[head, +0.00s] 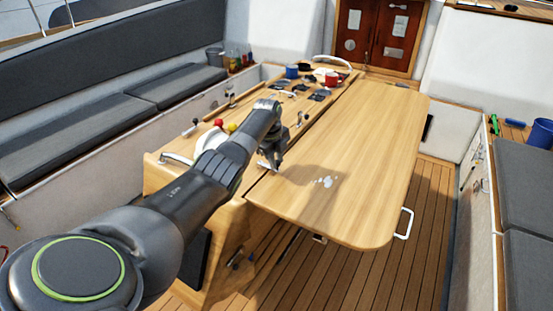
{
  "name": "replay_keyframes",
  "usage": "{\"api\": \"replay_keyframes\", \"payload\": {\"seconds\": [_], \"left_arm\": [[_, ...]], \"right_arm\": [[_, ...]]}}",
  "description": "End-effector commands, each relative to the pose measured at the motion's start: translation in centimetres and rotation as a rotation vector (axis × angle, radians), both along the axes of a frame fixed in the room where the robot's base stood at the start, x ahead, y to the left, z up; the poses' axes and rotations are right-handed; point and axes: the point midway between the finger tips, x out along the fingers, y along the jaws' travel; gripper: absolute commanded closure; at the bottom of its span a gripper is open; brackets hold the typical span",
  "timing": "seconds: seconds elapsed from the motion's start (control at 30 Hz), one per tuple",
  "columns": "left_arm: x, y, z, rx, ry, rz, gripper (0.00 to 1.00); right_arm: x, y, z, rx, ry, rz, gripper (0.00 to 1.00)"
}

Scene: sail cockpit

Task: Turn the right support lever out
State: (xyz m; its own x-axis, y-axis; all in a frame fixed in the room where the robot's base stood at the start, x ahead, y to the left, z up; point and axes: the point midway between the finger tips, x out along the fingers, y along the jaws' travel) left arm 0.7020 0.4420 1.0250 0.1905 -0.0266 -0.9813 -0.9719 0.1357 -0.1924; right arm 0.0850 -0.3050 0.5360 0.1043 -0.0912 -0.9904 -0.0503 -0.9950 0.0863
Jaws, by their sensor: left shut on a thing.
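My left gripper (272,165) points down at the near end of the table, by the seam between the fixed middle part and the right leaf (365,150). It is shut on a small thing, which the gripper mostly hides. A small pale metal fitting (262,165) shows beside the fingertips; I cannot tell whether it is the support lever. The right leaf lies flat and raised. A small fitting (319,239) shows under the leaf's near edge, too small to make out. My right gripper is not in view.
A white handle (405,223) sticks out at the leaf's right corner. Cups, a red mug (332,79) and small items crowd the far table end. Grey cushioned benches flank both sides. A blue bucket (541,133) stands at right. The plank floor (425,240) right of the table is clear.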

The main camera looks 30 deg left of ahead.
Motion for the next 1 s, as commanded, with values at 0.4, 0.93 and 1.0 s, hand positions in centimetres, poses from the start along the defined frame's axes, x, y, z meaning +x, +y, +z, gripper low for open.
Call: {"api": "replay_keyframes", "payload": {"seconds": [0.4, 0.93, 1.0], "left_arm": [[-0.11, -0.05, -0.1, -0.002, 0.002, -0.021, 1.0], [-0.06, 0.0, -0.01, 0.0, 0.001, -0.019, 0.57], [-0.06, 0.02, 0.13, 0.0, 0.0, -0.019, 0.57]], "right_arm": [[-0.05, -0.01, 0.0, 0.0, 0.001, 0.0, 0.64], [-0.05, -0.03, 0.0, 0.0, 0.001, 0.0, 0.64], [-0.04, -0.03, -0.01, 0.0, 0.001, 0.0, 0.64]]}}
